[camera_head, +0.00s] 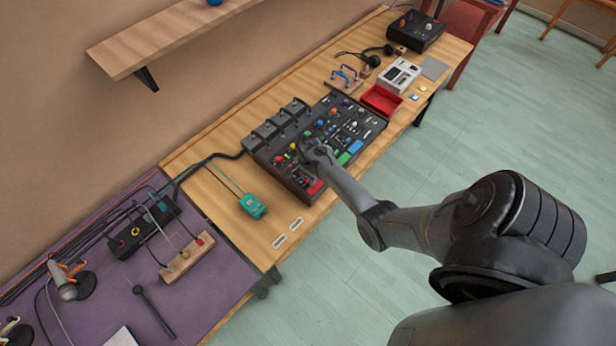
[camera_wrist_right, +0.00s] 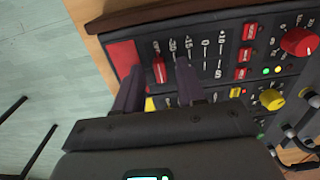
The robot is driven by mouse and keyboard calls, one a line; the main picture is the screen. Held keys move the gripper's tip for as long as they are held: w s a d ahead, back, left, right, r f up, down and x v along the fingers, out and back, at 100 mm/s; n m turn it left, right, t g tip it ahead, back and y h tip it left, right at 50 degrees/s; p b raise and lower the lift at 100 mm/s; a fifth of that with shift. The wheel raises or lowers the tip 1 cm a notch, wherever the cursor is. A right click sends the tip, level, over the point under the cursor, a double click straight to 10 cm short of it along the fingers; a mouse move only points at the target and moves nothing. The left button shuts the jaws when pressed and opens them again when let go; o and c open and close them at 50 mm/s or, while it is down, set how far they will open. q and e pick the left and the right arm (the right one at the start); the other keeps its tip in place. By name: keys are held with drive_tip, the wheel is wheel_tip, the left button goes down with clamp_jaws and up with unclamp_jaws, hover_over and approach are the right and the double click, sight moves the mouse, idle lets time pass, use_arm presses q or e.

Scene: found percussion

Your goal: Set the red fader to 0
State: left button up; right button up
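The red fader (camera_wrist_right: 158,69) is a small red cap in a slot on the dark control panel, beside a large red pad (camera_wrist_right: 123,56). White scale marks run along the slots next to it. My right gripper (camera_wrist_right: 160,66) is open, its two dark purple fingers apart. In the wrist view the red cap shows between the fingertips; I cannot tell whether they touch it. In the head view my right gripper (camera_head: 312,152) is over the near-left part of the panel (camera_head: 287,172) and hides the fader. My left gripper is not in view.
Red knob (camera_wrist_right: 299,41) and yellow knob (camera_wrist_right: 271,99) stand on the panel near the gripper. A teal box (camera_head: 252,206) lies left of the panel. A red tray (camera_head: 381,101) stands to its right. A wall shelf (camera_head: 170,40) hangs above.

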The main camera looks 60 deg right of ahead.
sight(296, 172)
clamp_jaws()
drive_tip(key=w+b, duration=0.1)
drive_tip(key=w, duration=0.1)
drive_tip(key=w+d+b, duration=0.1)
drive_tip(key=w, duration=0.2)
drive_tip(key=shift+w+d+b, duration=0.1)
drive_tip(key=shift+w+b, duration=0.05)
drive_tip(key=shift+b, duration=0.2)
unclamp_jaws()
